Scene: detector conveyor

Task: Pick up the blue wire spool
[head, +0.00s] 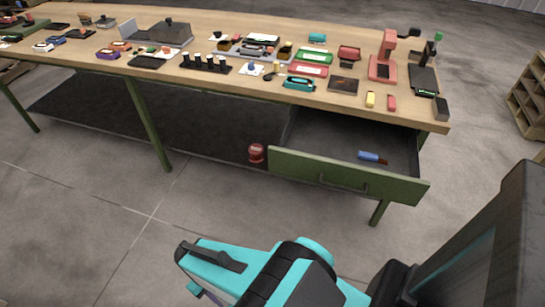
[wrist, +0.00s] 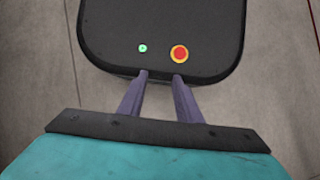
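I cannot make out a blue wire spool for certain in either view. A blue-handled tool (head: 370,156) lies in the open drawer (head: 345,178), and a red round spool or can (head: 256,153) sits low under the workbench, left of the drawer. My gripper (wrist: 161,76) shows in the wrist view as two purple fingers with a gap between them, open and empty. It is above my own dark base, which has a red-and-yellow button. In the head view my teal arm is at the bottom, well short of the workbench, and its fingers are mostly hidden.
The long wooden workbench (head: 120,74) carries many small items, including a black rack (head: 206,68), a teal device (head: 299,83) and a red stand (head: 383,66). The green-fronted drawer juts out at the right. A wooden shelf (head: 528,100) stands far right. The concrete floor in front is clear.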

